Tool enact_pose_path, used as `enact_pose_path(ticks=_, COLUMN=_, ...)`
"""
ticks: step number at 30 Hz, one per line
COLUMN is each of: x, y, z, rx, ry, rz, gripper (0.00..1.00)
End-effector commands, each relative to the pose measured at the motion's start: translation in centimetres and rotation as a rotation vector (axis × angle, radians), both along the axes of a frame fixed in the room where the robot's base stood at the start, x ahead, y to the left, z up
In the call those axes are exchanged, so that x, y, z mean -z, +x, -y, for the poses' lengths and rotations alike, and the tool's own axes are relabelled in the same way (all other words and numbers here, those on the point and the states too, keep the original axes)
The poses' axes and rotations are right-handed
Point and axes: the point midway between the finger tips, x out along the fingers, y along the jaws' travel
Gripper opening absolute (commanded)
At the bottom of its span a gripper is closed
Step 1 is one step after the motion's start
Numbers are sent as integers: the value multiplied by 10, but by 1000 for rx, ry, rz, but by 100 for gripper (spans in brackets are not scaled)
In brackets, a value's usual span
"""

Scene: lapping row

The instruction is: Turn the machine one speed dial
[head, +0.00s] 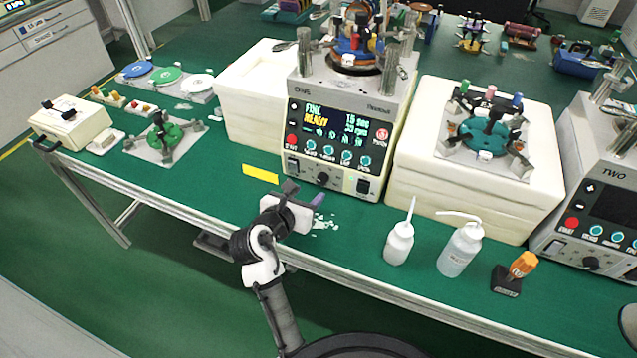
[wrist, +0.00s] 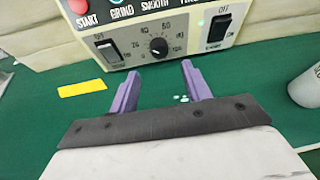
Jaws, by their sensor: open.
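Machine one (head: 345,125) is a white lapping machine with a lit screen at the middle of the bench. Its speed dial (head: 322,178) is a black knob low on the front panel. In the wrist view the speed dial (wrist: 158,47) sits within a printed number scale, between two black rocker switches. My gripper (head: 316,207) is in front of the panel, low over the green bench top. In the wrist view my gripper (wrist: 158,82) shows two purple fingers spread apart and empty. The dial lies beyond the fingertips, between them in the picture, and is not touched.
A yellow strip (head: 261,173) lies on the bench left of my gripper. Two white bottles (head: 399,243) (head: 460,250) and an orange-handled tool (head: 523,265) stand to the right. Machine TWO (head: 607,190) is at the far right.

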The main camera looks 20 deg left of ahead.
Motion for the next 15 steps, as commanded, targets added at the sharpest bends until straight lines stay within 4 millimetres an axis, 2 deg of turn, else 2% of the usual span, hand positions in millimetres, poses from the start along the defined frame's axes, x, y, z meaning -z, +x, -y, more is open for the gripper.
enact_pose_path(ticks=1, x=3, y=11, z=2, rx=3, ry=0, rz=-1, gripper=48)
enact_pose_path(ticks=6, x=15, y=39, z=5, rx=2, ry=2, rz=-1, gripper=48)
enact_pose_path(ticks=10, x=21, y=52, z=5, rx=0, ry=2, rz=0, gripper=48)
enact_pose_path(ticks=15, x=24, y=60, z=6, rx=-1, ry=3, rz=0, gripper=48)
